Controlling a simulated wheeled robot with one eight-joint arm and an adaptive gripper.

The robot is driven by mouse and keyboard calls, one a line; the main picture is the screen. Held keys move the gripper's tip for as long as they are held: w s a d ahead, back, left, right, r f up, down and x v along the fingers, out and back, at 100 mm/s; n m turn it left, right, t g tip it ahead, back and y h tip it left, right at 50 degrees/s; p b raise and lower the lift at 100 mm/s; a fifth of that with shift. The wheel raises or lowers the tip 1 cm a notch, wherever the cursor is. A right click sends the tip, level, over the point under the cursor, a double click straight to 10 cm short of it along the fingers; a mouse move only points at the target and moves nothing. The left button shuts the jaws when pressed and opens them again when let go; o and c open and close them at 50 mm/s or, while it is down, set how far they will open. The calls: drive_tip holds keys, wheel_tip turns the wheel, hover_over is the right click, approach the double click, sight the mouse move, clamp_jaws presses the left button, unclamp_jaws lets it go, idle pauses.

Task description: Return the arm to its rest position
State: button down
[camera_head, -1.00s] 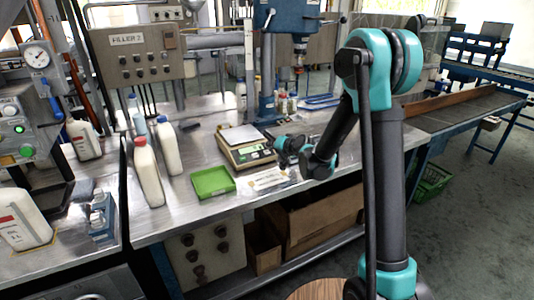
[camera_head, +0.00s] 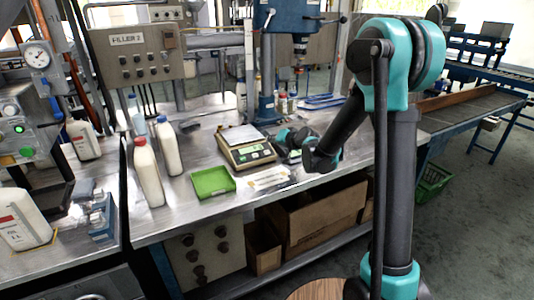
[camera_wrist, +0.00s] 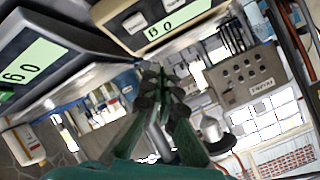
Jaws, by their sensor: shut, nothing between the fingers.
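My arm stands at the right in the head view, bent at its teal elbow, with the forearm reaching down and left over the bench edge. My gripper (camera_head: 287,138) is just right of the weighing scale (camera_head: 245,148), partly hidden by my own wrist. In the wrist view my gripper (camera_wrist: 163,85) has its dark fingers together with nothing between them. I cannot tell from the head view whether it touches the bench (camera_head: 200,222).
A green tray (camera_head: 213,181) lies in front of the scale. White bottles (camera_head: 149,173) stand left of it. A blue drill-press-like machine (camera_head: 288,18) rises behind. Cardboard boxes (camera_head: 316,220) sit under the bench. Open floor and a green crate (camera_head: 432,182) lie at right.

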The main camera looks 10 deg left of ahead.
drive_tip(key=s+d+f+g+h, duration=0.2)
drive_tip(key=s+d+f, duration=0.1)
drive_tip(key=s+d, duration=0.6)
drive_tip(key=s+d+f+g+h, duration=0.2)
drive_tip(key=s+d, duration=0.7)
drive_tip(key=s, duration=0.6)
drive_tip(key=s+d+f+g+h, duration=0.2)
drive_tip(key=s+d+f+h, duration=0.2)
drive_tip(key=s+d, duration=0.6)
drive_tip(key=s+f, duration=0.1)
drive_tip(key=s, duration=0.2)
drive_tip(key=shift+n, duration=0.4)
